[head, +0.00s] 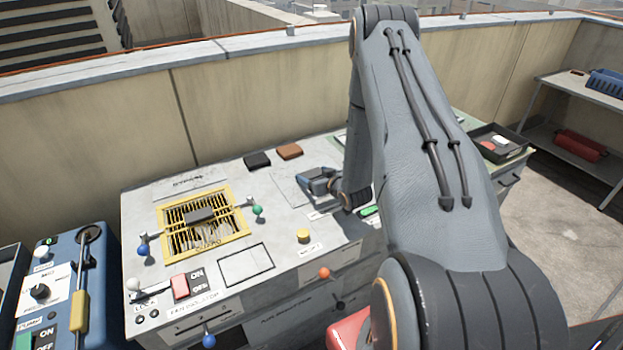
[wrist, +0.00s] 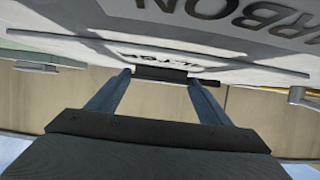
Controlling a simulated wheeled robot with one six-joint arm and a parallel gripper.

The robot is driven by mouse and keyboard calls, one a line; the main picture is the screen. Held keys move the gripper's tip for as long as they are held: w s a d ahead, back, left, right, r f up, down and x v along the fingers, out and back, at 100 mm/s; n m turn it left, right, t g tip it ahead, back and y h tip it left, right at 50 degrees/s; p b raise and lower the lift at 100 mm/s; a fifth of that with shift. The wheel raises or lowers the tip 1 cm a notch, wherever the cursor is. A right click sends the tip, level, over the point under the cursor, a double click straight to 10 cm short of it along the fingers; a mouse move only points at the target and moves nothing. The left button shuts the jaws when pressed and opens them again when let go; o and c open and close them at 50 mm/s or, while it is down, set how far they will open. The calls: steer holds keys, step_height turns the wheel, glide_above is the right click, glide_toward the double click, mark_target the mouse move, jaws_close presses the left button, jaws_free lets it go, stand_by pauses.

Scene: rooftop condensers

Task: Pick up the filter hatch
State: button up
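The filter hatch seems to be a pale, thin-outlined panel (head: 288,190) on the grey cabinet top in the head view, partly hidden by my gripper (head: 312,180), which is low over it. In the wrist view the pale surface fills the top, with lettering ending in "LTER" beside a dark block (wrist: 160,74). My gripper (wrist: 160,79) has its two blue-grey fingers apart on either side of that block. Whether they press on it or only frame it I cannot tell. The panel looks flat on the cabinet.
A yellow-framed grille (head: 243,240) with a dark block on it sits left of the panel. Black (head: 257,160) and brown (head: 289,152) blocks lie behind. A yellow knob (head: 304,236) stands in front. A dark tray (head: 497,143) is at right; the parapet wall (head: 260,110) runs behind.

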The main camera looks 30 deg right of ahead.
steer(key=c, duration=0.7)
steer(key=shift+c, duration=0.8)
steer(key=shift+r, duration=0.1)
